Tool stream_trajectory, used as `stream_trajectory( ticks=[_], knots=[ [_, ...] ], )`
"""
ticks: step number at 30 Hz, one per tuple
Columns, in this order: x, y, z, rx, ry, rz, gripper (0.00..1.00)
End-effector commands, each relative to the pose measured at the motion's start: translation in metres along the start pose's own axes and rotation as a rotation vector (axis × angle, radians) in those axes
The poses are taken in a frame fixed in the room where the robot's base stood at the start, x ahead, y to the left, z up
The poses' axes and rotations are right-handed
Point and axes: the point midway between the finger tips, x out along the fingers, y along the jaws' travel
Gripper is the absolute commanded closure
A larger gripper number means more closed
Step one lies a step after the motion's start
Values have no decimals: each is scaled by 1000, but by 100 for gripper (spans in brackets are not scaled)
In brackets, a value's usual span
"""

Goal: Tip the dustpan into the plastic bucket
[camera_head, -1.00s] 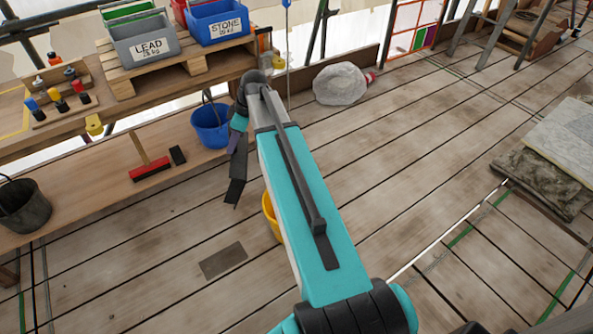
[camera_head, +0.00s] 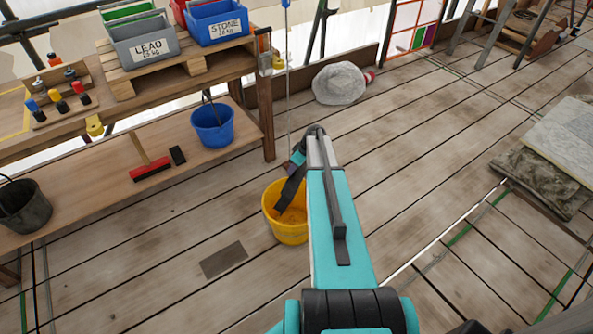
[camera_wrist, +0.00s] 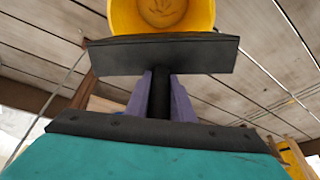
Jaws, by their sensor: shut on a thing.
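My gripper (camera_wrist: 160,92) shows as two purple fingers in the wrist view, shut on the black handle of a dustpan. The dustpan (camera_wrist: 165,57) is a dark grey, flat pan, and its wide edge lies across the wrist view. In the head view the dustpan (camera_head: 291,191) hangs steeply tilted, its lower end over the mouth of a yellow bucket (camera_head: 287,228) on the floor. The yellow bucket also shows behind the pan in the wrist view (camera_wrist: 205,15), with dark marks inside. I cannot tell whether anything lies in the pan or whether pan and bucket touch.
A blue bucket (camera_head: 212,125) and a red brush (camera_head: 151,169) are on the bench's low shelf. A dark bucket (camera_head: 22,205) stands at the left. A dark flat plate (camera_head: 223,260) lies on the floor. A wrapped bundle (camera_head: 340,83) lies at the back.

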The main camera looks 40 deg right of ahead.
Motion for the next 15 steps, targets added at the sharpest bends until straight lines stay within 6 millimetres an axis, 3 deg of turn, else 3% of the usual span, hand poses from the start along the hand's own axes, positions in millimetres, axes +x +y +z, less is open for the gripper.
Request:
stream_trajectory(
  ticks=[5,15],
  knots=[
    [11,9,16,25,-1,11,100],
    [12,9,16,25,-1,12,100]
  ],
)
